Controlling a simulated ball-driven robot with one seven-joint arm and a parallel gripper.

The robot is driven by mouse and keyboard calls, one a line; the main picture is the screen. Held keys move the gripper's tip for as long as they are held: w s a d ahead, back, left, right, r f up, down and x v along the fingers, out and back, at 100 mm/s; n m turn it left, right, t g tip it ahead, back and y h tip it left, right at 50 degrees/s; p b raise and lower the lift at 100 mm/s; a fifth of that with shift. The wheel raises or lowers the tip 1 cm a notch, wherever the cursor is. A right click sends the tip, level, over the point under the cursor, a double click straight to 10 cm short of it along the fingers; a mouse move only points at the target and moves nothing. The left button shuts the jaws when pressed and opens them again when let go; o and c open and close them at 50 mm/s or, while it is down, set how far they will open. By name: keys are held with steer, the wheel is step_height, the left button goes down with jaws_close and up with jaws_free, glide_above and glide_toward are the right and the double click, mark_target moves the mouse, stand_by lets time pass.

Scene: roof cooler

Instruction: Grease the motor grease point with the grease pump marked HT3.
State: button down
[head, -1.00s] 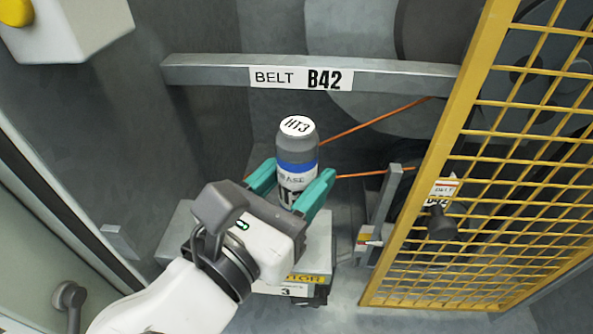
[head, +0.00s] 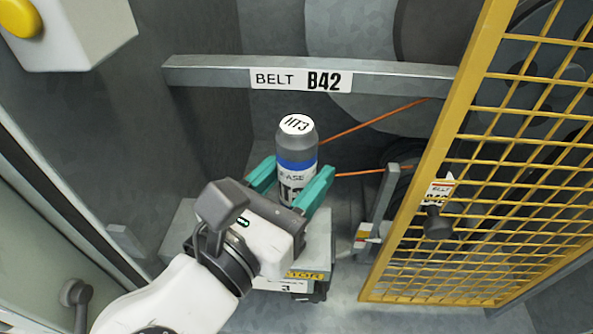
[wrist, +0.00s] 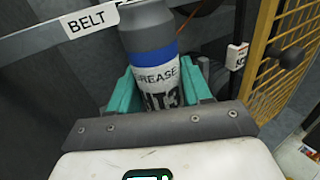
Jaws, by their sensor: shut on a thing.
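The grease pump marked HT3 (head: 297,149) is a grey cylinder with a blue band, a white label and a white top disc. My gripper (head: 291,184) is shut on it, with one teal finger on each side. The wrist view also shows the pump (wrist: 150,45) upright between the fingers, its label reading GREASE HT3. The motor (head: 316,250), a grey box with a yellow label, is below and behind my gripper, partly hidden by it. The motor grease point cannot be made out; the pump and gripper cover part of the motor.
A grey bar marked BELT B42 (head: 400,80) crosses behind the pump. An orange belt (head: 372,122) runs to the right. A yellow mesh guard (head: 462,165) with a dark knob stands open at the right. A white box with a yellow button (head: 75,30) is at upper left.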

mark_target(287, 134)
steer(key=shift+f, duration=0.65)
steer(key=shift+r, duration=0.75)
stand_by(1.5)
steer(key=shift+r, duration=3.45)
